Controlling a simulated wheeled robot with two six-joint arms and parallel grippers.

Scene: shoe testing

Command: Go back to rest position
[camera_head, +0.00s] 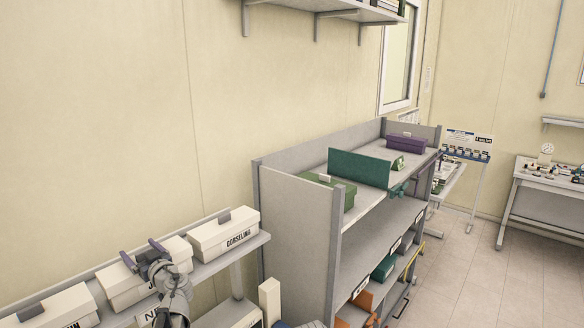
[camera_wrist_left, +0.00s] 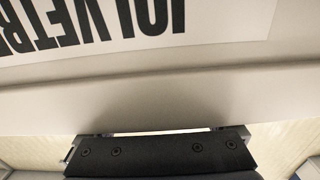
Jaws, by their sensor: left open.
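My left gripper (camera_head: 143,255) is open, with its two purple-grey fingers spread apart in front of and over a white box (camera_head: 118,288) on the left shelf. Its arm comes up from the bottom edge. I cannot tell whether the fingers touch the box. In the left wrist view a pale surface with large black upside-down lettering (camera_wrist_left: 100,25) fills the upper part, very close to the camera. A black bar with screws (camera_wrist_left: 160,155) crosses the bottom of that view. My right gripper is not in view.
A white box marked "DORSELING" (camera_head: 224,234) stands right of the gripper, and another white box (camera_head: 62,309) stands left. A grey shelf unit (camera_head: 290,235) holds green and purple boxes. A wall shelf (camera_head: 330,9) hangs above. Open tiled floor (camera_head: 480,290) lies to the right.

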